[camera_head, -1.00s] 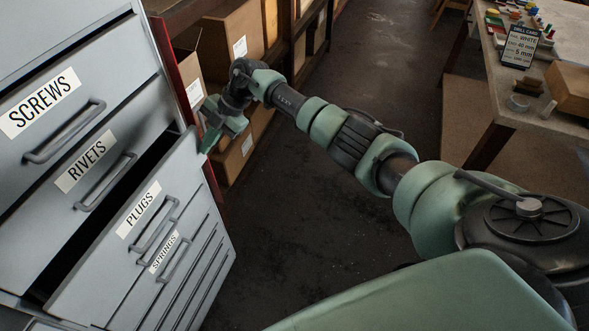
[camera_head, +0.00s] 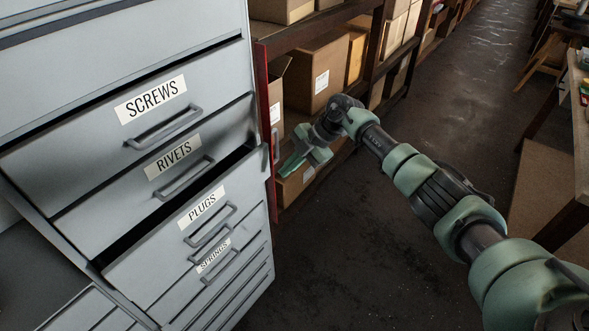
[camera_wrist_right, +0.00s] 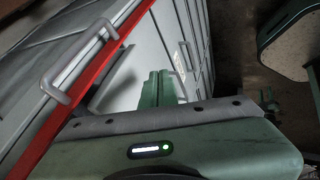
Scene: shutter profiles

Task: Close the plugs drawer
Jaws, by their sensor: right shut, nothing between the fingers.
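The plugs drawer (camera_head: 150,262), with a white PLUGS label and a bar handle, is in the grey cabinet at left in the head view. It stands partly open, with a dark gap along its top edge below the rivets drawer. My right gripper (camera_head: 290,166) is just right of the drawer's far right end, its fingers shut and empty. In the right wrist view the shut green fingers (camera_wrist_right: 158,88) show against a pale grey drawer surface. I cannot tell whether they touch it. My left gripper is not in view.
The rivets drawer (camera_head: 110,195) and screws drawer (camera_head: 60,140) are above; the springs drawer (camera_head: 190,291) is below. A shelf with cardboard boxes (camera_head: 316,72) stands behind my right gripper. A table edge (camera_head: 578,120) is at far right. The dark floor between is clear.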

